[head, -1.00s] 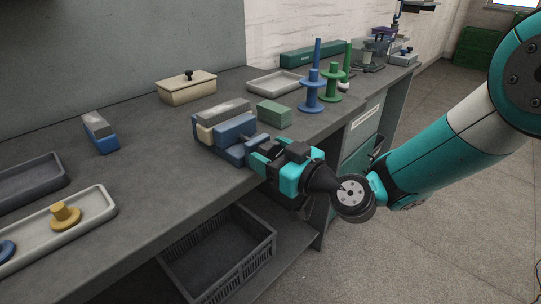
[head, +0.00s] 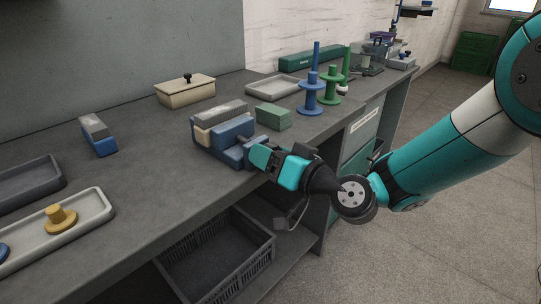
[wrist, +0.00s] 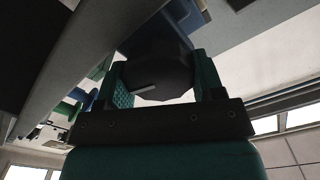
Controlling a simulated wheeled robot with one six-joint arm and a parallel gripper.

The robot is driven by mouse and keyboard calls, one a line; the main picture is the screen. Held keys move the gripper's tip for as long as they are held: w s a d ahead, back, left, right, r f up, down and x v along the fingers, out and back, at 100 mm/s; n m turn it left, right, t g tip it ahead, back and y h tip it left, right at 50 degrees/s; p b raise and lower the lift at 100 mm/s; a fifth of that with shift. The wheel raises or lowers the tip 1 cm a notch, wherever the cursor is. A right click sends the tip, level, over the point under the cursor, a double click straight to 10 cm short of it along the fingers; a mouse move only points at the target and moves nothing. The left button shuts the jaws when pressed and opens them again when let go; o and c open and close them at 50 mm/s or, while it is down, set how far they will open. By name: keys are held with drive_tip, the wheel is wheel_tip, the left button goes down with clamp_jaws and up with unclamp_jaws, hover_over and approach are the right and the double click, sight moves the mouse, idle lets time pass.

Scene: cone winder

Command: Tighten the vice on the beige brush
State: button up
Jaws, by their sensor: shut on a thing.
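The blue vice (head: 232,152) stands at the front edge of the workbench. The beige brush (head: 207,136), with a grey top, sits in the vice at its back side. My gripper (head: 258,158) is at the front of the vice, over the bench edge. In the wrist view my gripper (wrist: 158,62) has its two teal fingers on either side of a dark faceted knob (wrist: 160,80) with a pale line on it. It is shut on this vice knob. In the head view the fingers hide the knob. I cannot tell whether the jaws touch the brush.
A green block (head: 273,117) stands close to the right of the vice. Blue (head: 312,98) and green (head: 331,88) spindles stand further right. A blue and grey brush (head: 98,136) and a beige lidded box (head: 186,92) are on the bench. A dark crate (head: 215,255) is below.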

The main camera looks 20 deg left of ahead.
idle(0.3)
drive_tip(key=o, duration=0.9)
